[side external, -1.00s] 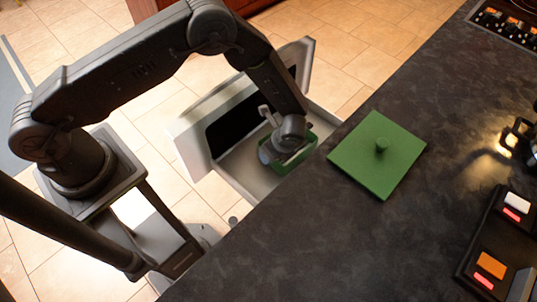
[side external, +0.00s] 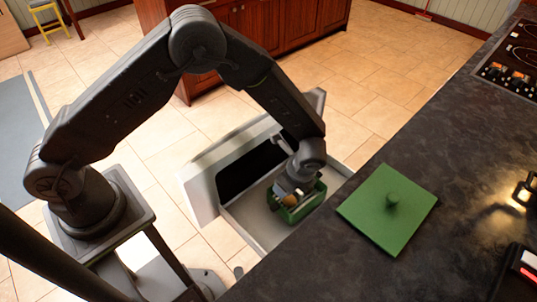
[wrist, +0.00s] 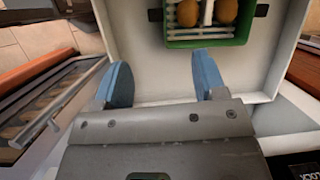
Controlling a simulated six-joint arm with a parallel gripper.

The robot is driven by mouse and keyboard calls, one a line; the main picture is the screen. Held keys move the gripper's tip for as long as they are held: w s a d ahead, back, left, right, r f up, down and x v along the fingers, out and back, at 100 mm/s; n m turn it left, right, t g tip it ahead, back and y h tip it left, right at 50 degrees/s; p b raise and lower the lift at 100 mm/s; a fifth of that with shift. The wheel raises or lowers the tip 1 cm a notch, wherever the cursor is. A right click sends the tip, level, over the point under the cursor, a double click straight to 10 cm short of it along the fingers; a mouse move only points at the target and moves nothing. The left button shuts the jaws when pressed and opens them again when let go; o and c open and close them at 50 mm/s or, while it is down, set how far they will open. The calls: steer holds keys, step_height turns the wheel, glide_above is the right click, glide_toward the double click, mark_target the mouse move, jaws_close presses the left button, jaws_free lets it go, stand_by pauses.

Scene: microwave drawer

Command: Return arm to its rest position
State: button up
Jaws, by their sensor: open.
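My gripper (wrist: 162,82) is open in the wrist view, its two blue fingers apart with nothing between them. In the side view my gripper is at the end of the arm, over the open microwave drawer (side external: 232,216); its fingers are mostly hidden there. A green container (side external: 297,205) sits inside the drawer, close to my gripper. In the wrist view the green container (wrist: 247,41) lies beyond the fingertips, apart from them, and holds brown rounded items (wrist: 188,12) on a white rack.
A green square lid (side external: 388,215) with a knob lies on the dark countertop (side external: 440,150), right of the drawer. A stovetop (side external: 510,65) is at the far right. Wooden cabinets (side external: 300,25) stand behind, and tiled floor is clear between.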

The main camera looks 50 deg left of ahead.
steer(key=s+a+r+n+t+h, duration=0.1)
steer(key=a+r+n, duration=0.15)
steer(key=r, duration=0.55)
steer(key=s+a+r+n+h, duration=0.1)
steer(key=s+a+r+n, duration=0.15)
steer(key=r, duration=0.45)
steer(key=s+a+r+n+t, duration=0.1)
steer(key=a+r+n, duration=0.15)
steer(key=r, duration=0.55)
steer(key=s+a+r+n+t+h, duration=0.1)
steer(key=s+r+n, duration=0.3)
steer(key=s, duration=0.4)
steer(key=s+a+r+n+t+h, duration=0.1)
steer(key=s+a+r+n+t, duration=0.1)
steer(key=s+r+n, duration=0.3)
steer(key=s+a+n, duration=0.1)
steer(key=s, duration=0.2)
steer(key=shift+a, duration=0.2)
